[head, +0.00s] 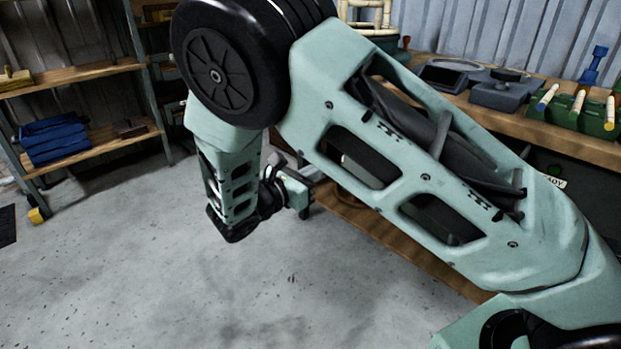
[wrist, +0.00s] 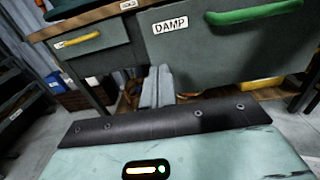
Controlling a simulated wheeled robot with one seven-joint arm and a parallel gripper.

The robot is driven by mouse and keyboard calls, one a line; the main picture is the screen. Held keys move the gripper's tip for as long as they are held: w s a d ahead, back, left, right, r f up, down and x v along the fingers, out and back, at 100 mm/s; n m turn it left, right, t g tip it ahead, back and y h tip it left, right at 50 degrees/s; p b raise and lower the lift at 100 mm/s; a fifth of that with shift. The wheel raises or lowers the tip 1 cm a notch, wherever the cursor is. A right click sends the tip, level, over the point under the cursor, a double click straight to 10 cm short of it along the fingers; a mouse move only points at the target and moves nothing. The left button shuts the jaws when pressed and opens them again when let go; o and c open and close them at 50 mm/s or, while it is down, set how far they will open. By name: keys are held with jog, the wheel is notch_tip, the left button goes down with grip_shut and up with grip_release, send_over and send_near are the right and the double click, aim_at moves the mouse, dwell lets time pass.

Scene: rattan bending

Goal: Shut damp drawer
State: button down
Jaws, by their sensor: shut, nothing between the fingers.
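The damp drawer (wrist: 215,50) has a dark grey-green front with a white DAMP label and a green bar handle (wrist: 255,12). It fills the upper right of the wrist view, under the bench top. I cannot tell for sure how far its front stands out from the bench. My gripper (wrist: 157,84) is shut and empty, its grey fingers just below the drawer front's lower left part. No contact with the drawer shows. In the head view my gripper (head: 308,182) is partly seen beside the bench, and my arm hides the drawer.
A smaller drawer with a yellow handle (wrist: 78,40) sits left of the damp drawer. The wooden bench top (head: 470,105) carries a green rack (head: 580,112) and dark devices. A shelf with blue trays (head: 55,138) stands at left. The concrete floor (head: 130,270) is clear.

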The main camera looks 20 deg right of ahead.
jog(key=b+x, duration=0.2)
jog(key=x, duration=0.8)
jog(key=shift+d, duration=0.1)
jog(key=p+x, duration=0.4)
jog(key=x, duration=1.8)
jog(key=shift+d+p, duration=0.25)
jog(key=shift+p, duration=0.05)
jog(key=shift+d, duration=0.1)
